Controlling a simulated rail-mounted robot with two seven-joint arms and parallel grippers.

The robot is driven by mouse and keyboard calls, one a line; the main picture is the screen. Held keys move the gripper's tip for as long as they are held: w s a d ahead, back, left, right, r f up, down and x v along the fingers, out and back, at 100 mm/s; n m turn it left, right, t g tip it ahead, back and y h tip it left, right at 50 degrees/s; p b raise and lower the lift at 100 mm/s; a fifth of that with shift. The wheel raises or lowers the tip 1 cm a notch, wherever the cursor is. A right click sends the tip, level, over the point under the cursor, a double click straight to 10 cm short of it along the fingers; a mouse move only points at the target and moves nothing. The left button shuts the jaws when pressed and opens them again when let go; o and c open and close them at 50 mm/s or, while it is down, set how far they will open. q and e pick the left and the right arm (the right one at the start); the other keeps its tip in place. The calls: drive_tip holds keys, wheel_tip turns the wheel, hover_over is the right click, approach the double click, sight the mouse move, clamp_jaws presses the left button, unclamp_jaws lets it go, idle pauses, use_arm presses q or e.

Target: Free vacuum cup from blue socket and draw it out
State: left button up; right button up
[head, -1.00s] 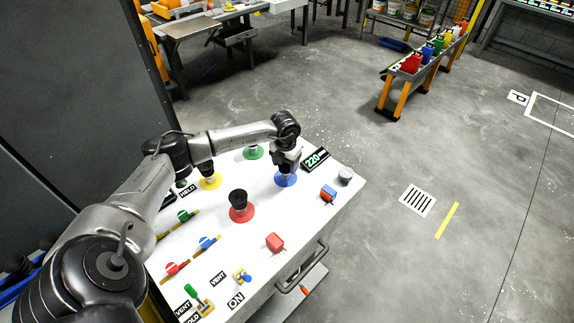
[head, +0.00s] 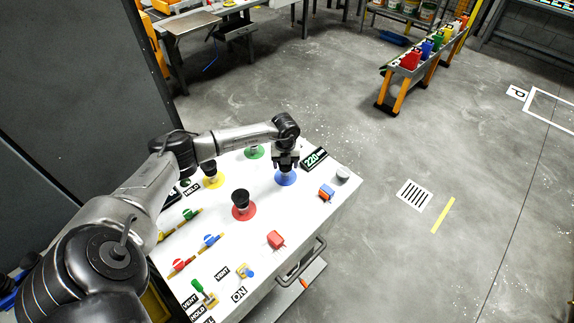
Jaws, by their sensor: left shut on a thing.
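The blue socket (head: 286,179) is a round blue disc on the white table top. My left gripper (head: 286,168) is directly above it, pointing down, shut on the vacuum cup at the blue socket. The cup is mostly hidden by the fingers, and I cannot tell whether it is seated or slightly raised. My right gripper is not in view.
Open floor lies right.

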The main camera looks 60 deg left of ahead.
use_arm(q)
drive_tip(key=shift+r+p, duration=1.05)
drive_tip(key=shift+r, duration=0.3)
drive_tip(key=shift+r, duration=0.1)
drive_tip(key=shift+r+p, duration=1.65)
drive_tip(key=shift+r, duration=0.25)
